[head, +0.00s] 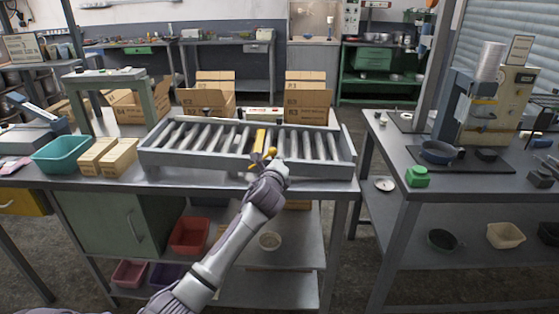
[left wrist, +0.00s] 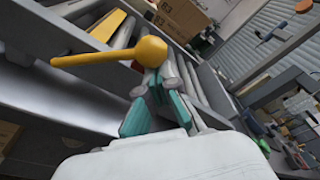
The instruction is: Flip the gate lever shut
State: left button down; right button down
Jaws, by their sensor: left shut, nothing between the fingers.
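The gate lever is yellow with a round knob (head: 271,151), at the front rail of the roller conveyor (head: 180,159). In the left wrist view its knob (left wrist: 150,51) is large and close, with the rod reaching left. A yellow gate bar (head: 260,140) stands among the rollers just behind; its end also shows in the left wrist view (left wrist: 107,26). My left gripper (head: 277,163) is shut and empty, right beside the knob. In the left wrist view its fingertips (left wrist: 157,80) are just below the knob; I cannot tell whether they touch. My right gripper is not in view.
Open cardboard boxes (head: 307,103) stand behind the conveyor. Small tan boxes (head: 106,158) and a teal bin (head: 60,154) are on the bench to the left.

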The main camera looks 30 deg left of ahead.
aim_at(272, 150)
pick_arm(q)
jog(key=r+n, duration=0.1)
jog(key=a+r+n+p, duration=0.1)
jog(key=s+r+n+p, duration=0.1)
jog(key=shift+a, duration=0.35)
jog(key=s+a+r+n+t+y+p, duration=0.1)
jog(key=s+a+n, duration=0.5)
jog(key=a+n, duration=0.4)
jog(key=shift+s+a+r+n+t+y, duration=0.2)
jog(key=shift+r+n+t+y, duration=0.15)
jog(key=shift+n, duration=2.45)
jog(key=shift+f, duration=0.15)
jog(key=shift+p, duration=0.3)
